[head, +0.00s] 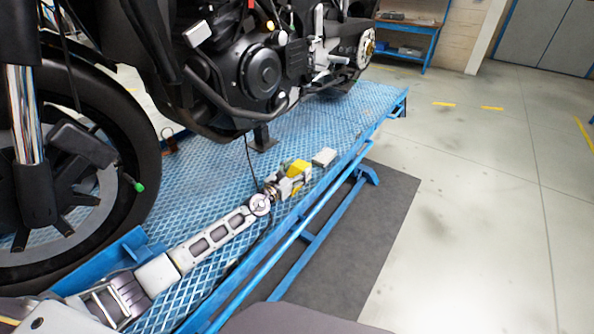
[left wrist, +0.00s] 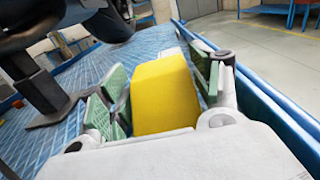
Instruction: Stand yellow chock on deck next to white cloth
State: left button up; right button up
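The yellow chock (head: 297,167) is at the end of my left arm, low over the blue deck (head: 215,165), near its right edge. My left gripper (head: 291,182) has its fingers on both sides of the chock. In the left wrist view the chock (left wrist: 165,95) fills the space between the green finger pads, which appear to press on it; its lower end is hidden by the gripper. I cannot tell whether it touches the deck. The white cloth (head: 324,157) lies flat on the deck, just beyond and right of the chock. My right gripper is not in view.
A motorcycle (head: 255,70) stands on the deck, its front wheel (head: 135,130) at left. A dark stand foot (head: 263,140) is behind the chock. The deck's blue edge rail (head: 350,150) runs along the right, with a dark floor mat (head: 385,205) below.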

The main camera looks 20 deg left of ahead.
pick_arm(q)
jog(key=shift+o, duration=0.5)
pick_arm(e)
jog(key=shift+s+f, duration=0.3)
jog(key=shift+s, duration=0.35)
pick_arm(q)
jog(key=shift+r, duration=0.15)
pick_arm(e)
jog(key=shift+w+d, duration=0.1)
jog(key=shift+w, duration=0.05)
